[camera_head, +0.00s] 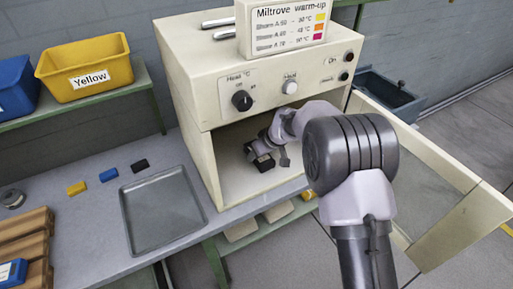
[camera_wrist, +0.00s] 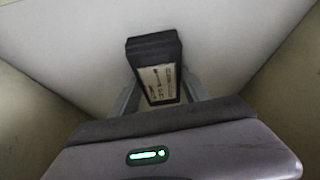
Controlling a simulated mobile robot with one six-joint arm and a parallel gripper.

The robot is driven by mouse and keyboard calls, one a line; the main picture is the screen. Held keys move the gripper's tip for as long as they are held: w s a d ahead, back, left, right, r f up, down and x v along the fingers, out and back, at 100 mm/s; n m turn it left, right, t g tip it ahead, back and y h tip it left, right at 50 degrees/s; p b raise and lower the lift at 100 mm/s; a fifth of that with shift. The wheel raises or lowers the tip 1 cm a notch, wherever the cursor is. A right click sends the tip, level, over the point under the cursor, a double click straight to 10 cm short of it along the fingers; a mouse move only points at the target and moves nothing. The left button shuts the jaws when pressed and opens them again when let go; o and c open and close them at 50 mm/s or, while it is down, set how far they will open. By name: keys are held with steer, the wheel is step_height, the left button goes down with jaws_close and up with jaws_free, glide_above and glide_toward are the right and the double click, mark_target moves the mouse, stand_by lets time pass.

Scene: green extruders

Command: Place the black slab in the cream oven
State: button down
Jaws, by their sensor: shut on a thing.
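The cream oven (camera_head: 196,60) stands on the bench with its door (camera_head: 450,222) swung open to the right. My gripper (camera_head: 258,154) is inside the oven chamber. In the wrist view my gripper (camera_wrist: 160,98) is shut on a black slab (camera_wrist: 153,50) with a pale printed label on its near face. The slab's lower end is between the fingers. In the head view the held slab (camera_head: 265,164) shows dark at the fingertips, low in the chamber. I cannot tell whether it touches the oven floor. Another small black slab (camera_head: 140,165) lies on the bench left of the oven.
A wooden pallet (camera_head: 28,224) is at the left. Yellow (camera_head: 88,65) and blue (camera_head: 12,85) bins stand on a shelf behind. The oven's side walls flank my gripper.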

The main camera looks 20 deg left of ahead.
steer(key=shift+s+d+r, duration=0.15)
steer(key=shift+d+r, duration=0.15)
steer(key=shift+d, duration=0.1)
steer(key=shift+f, duration=0.25)
steer(key=c, duration=0.8)
jaws_free()
steer(key=shift+a+f, duration=0.15)
steer(key=shift+c, duration=0.2)
steer(key=o, duration=0.4)
steer(key=shift+c, duration=0.2)
